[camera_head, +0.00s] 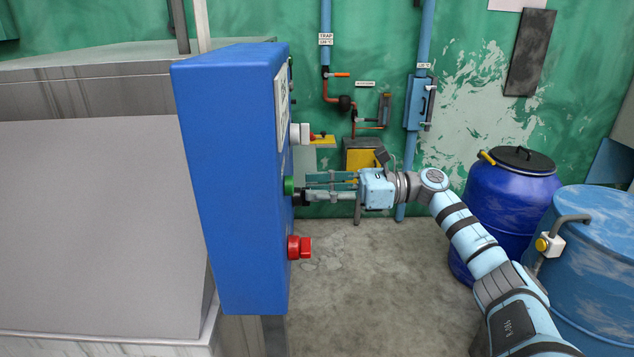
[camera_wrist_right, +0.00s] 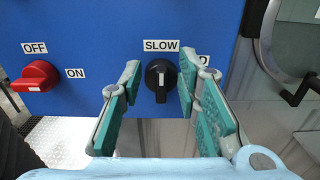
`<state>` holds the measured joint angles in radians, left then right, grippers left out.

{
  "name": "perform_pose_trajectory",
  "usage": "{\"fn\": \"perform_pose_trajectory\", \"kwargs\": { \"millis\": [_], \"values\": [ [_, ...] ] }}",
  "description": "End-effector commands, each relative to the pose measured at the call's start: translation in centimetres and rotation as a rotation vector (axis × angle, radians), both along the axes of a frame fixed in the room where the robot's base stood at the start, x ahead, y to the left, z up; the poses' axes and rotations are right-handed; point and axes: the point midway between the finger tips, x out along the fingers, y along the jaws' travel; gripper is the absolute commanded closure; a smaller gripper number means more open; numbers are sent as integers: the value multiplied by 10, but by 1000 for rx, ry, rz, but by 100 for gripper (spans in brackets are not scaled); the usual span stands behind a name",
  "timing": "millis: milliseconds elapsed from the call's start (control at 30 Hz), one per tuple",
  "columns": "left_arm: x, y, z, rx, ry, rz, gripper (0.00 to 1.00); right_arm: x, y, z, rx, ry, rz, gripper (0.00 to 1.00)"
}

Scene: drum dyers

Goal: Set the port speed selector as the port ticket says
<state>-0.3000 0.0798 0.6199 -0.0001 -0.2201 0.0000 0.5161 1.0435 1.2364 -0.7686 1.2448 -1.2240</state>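The speed selector is a black knob (camera_wrist_right: 160,78) on the blue control box (camera_head: 225,170). In the right wrist view its grip stands upright under the label SLOW (camera_wrist_right: 161,45), with a pale mark at the top. A second label (camera_wrist_right: 203,60) to its right is mostly hidden by a finger. My right gripper (camera_wrist_right: 158,95) is open, its teal fingers on either side of the knob with gaps showing. In the head view the right gripper (camera_head: 308,190) reaches the box's right-hand face. No readable port ticket shows; a sign (camera_head: 282,105) on the box is too oblique to read. My left gripper is out of view.
A red switch (camera_wrist_right: 36,76) marked OFF and ON sits left of the selector in the wrist view. Blue drums (camera_head: 508,200) stand right; clear floor (camera_head: 380,285) lies between.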

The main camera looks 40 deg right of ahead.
Motion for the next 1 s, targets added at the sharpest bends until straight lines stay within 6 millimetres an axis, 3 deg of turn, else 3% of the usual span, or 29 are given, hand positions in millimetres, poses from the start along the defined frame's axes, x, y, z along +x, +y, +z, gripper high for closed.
{"fn": "perform_pose_trajectory", "kwargs": {
  "millis": [333,533,1000],
  "values": [
    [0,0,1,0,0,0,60,4,5,-1,1,1,0,70],
    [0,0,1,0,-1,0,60,4,5,-1,1,1,-1,100],
    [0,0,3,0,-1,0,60,5,4,0,32,41,-1,100]
  ]
}}
